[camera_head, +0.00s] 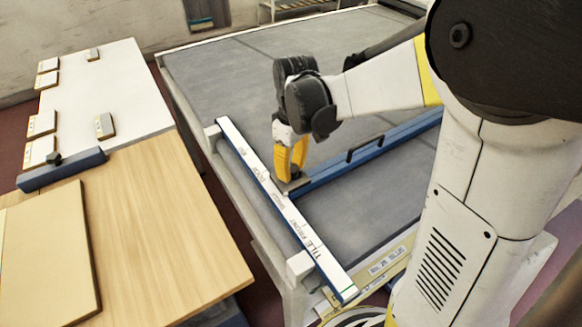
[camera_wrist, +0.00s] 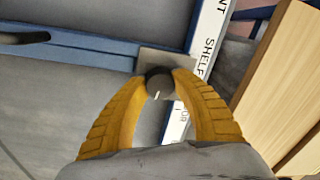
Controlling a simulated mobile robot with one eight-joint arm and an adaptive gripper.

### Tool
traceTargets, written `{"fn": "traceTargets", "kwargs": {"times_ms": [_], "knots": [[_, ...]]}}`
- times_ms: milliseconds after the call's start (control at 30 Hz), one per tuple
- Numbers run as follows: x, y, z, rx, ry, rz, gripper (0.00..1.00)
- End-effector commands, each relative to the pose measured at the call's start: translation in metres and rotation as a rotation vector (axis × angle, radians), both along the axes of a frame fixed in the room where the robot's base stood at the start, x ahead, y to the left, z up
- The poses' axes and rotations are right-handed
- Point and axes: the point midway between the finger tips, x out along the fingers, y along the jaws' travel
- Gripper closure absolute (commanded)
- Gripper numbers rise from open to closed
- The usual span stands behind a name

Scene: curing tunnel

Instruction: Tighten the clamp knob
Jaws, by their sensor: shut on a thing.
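The clamp knob (camera_wrist: 159,85) is a small dark round knob with a pale mark on its face, in the wrist view. It stands on a grey metal plate (camera_wrist: 166,63) at the end of a blue rail (camera_wrist: 100,48). My gripper (camera_wrist: 160,80) has its two yellow fingers shut on the knob from both sides. In the head view my gripper (camera_head: 291,172) points down at the rail's end, beside the white labelled bar (camera_head: 262,178). The fingers hide the knob there. The blue rail (camera_head: 362,158) runs right from the plate and carries a dark handle (camera_head: 365,148).
The grey bed (camera_head: 240,75) behind my gripper is clear.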

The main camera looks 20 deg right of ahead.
Motion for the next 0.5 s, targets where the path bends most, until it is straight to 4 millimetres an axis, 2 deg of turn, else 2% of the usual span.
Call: {"fn": "traceTargets", "kwargs": {"times_ms": [500], "knots": [[-0.0007,-0.0008,0.0009,-0.001,0.0,-0.461,0.99]]}}
